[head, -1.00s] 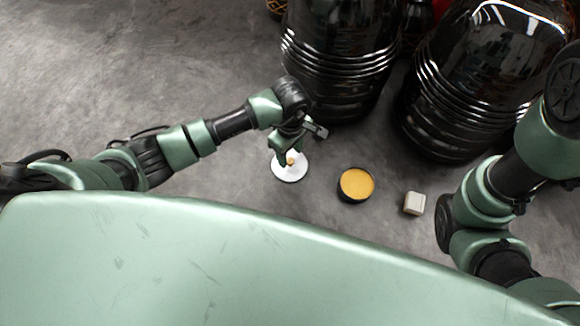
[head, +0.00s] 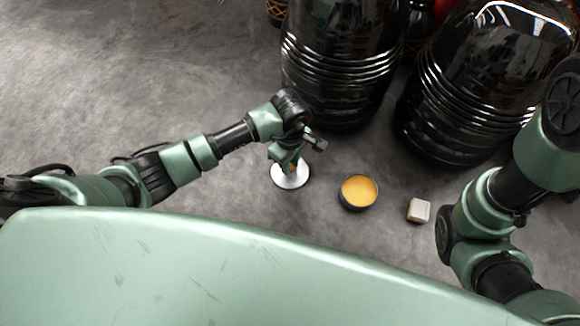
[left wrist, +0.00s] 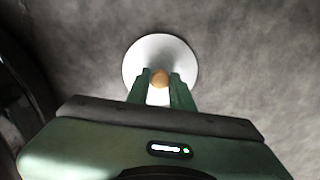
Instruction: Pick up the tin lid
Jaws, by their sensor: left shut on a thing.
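The tin lid (head: 291,181) is a flat white disc on the floor, left of the open tin, with a small wooden knob at its middle. My left gripper (head: 291,168) comes down over it and is shut on the knob. In the left wrist view the white disc (left wrist: 150,60) lies beyond the fingers, and the tan knob (left wrist: 160,77) sits between the two green fingertips. I cannot tell whether the lid is clear of the floor. My right gripper is out of view; only the right arm shows.
A round black tin with yellow contents (head: 358,191) stands right of the lid, and a small pale block (head: 418,210) lies further right. Two large glossy black drums (head: 345,65) (head: 465,85) stand behind. The grey floor at left is clear.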

